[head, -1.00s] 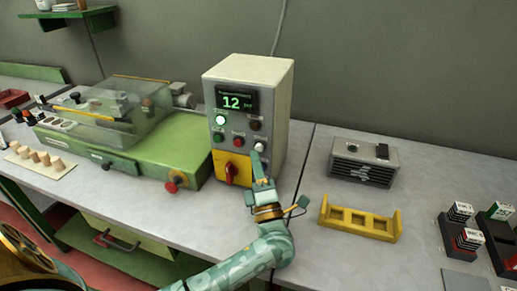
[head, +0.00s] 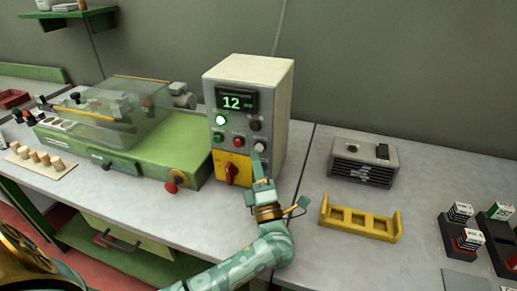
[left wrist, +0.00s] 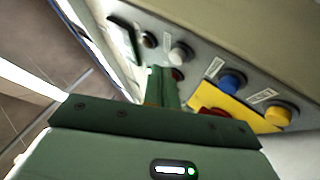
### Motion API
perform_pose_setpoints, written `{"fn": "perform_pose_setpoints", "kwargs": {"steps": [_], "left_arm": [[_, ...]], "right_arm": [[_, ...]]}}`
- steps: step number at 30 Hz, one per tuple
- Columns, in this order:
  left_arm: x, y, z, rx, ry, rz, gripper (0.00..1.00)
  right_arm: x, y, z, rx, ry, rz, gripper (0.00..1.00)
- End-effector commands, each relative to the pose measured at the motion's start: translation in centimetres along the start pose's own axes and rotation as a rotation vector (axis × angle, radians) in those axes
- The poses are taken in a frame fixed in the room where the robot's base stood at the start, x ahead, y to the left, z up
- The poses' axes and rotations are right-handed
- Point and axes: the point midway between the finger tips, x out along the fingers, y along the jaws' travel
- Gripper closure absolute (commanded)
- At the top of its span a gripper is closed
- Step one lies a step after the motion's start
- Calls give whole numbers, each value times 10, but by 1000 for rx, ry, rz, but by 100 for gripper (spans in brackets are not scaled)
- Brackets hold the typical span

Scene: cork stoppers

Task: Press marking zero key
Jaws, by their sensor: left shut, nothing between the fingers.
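The grey control box (head: 266,115) stands upright on the bench, its display (head: 237,101) showing 12. The labels are too small to read, so I cannot tell which is the zero key. My left gripper (head: 257,160) is shut and empty, its tips just below the white button; contact is unclear. The left wrist view shows the white button (left wrist: 180,54), a blue button (left wrist: 232,83) and a yellow button (left wrist: 279,115). My right gripper is out of view.
A yellow panel with a red rotary switch (head: 231,174) is low on the box. A green machine (head: 150,155) with a clear cover stands left. A yellow rack (head: 360,228) and a grey vented box (head: 364,162) sit right. Cork stoppers (head: 41,158) lie far left.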

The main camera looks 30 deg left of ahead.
Motion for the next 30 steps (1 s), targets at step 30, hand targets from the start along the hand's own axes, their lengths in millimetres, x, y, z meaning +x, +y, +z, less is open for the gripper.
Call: {"fn": "perform_pose_setpoints", "kwargs": {"steps": [30], "left_arm": [[6, -4, 4, 0, 0, 0, 100]], "right_arm": [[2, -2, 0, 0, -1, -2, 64]]}}
